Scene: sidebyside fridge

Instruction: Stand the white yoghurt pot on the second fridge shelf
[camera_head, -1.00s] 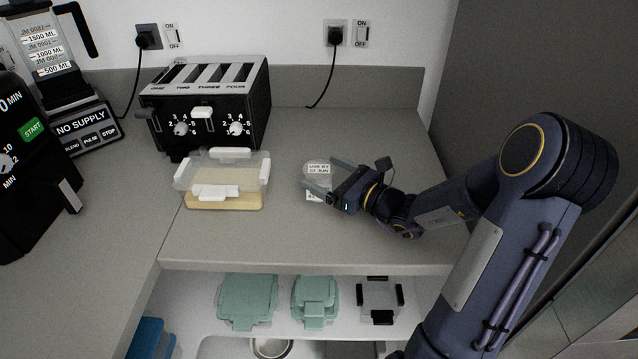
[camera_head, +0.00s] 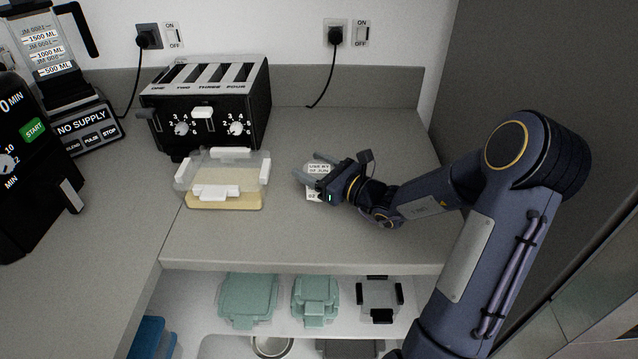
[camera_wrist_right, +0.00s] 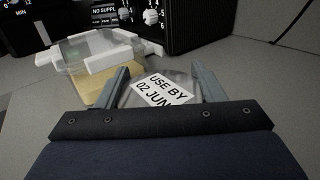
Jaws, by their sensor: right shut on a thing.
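A small pale, see-through-looking pot (camera_head: 319,168) with a white USE BY label stands on the grey counter, right of the sandwich box. It also shows in the right wrist view (camera_wrist_right: 163,90), between the two fingers. I take it for the yoghurt pot; its lower part is partly hidden by a finger. My right gripper (camera_head: 313,167) reaches in from the right and is shut on the pot, one finger on each side. The pot appears to be at counter height. My left gripper is not in view. No fridge shelf can be made out.
A clear lidded box (camera_head: 225,180) with pale contents sits left of the pot. A black toaster (camera_head: 206,103) stands behind it. Below the counter edge, an open drawer (camera_head: 190,320) holds several lidded containers. Counter behind and in front of the pot is clear.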

